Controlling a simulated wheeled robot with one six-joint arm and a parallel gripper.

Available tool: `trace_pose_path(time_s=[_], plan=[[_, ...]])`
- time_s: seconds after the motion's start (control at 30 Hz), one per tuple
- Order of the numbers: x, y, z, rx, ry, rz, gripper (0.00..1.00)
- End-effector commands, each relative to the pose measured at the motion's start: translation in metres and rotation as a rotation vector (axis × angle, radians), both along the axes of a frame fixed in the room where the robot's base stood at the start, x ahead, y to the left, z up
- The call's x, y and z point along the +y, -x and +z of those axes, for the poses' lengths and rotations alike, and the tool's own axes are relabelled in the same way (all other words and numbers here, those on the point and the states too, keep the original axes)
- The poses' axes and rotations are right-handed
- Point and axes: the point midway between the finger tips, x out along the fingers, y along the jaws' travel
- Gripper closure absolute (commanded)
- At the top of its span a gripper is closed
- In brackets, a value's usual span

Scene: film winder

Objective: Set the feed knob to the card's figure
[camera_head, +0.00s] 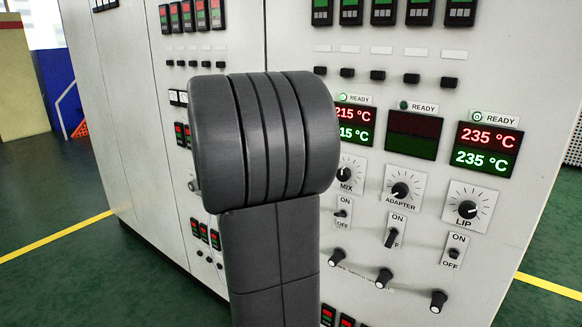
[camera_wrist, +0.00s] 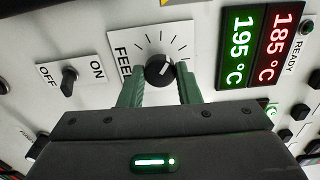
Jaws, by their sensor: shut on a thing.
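The feed knob (camera_wrist: 158,72) is a round black dial with a pale pointer line, on a white plate (camera_wrist: 150,42) with tick marks and partly hidden FEED lettering in the wrist view. The pointer leans toward the upper right of that picture. My gripper (camera_wrist: 160,82) has its two green fingers on either side of the knob and is shut on it. In the wrist view a display (camera_wrist: 252,45) beside it reads 185 °C in red and 195 °C in green. In the head view my arm hides the feed knob and gripper. No figure card can be made out.
An ON/OFF switch (camera_wrist: 69,76) lies left of the knob in the wrist view. In the head view the MIX (camera_head: 345,174), ADAPTER (camera_head: 400,190) and LIP (camera_head: 467,209) knobs stand right of my arm, with toggle switches below. The adapter display (camera_head: 412,134) is dark.

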Motion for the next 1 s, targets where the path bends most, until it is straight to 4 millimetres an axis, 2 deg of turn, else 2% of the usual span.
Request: trace_pose_path(time_s=[0.23, 0.27, 0.37, 0.77, 1.0], plan=[[0.000, 0.001, -0.002, 0.004, 0.000, -0.001, 0.93], [0.000, 0.001, -0.002, 0.004, 0.000, -0.001, 0.68], [0.000, 0.000, -0.001, 0.003, 0.000, -0.001, 0.48], [0.004, 0.005, 0.000, 0.001, 0.002, 0.001, 0.48], [0.030, 0.039, 0.000, 0.003, 0.001, 0.005, 0.48]])
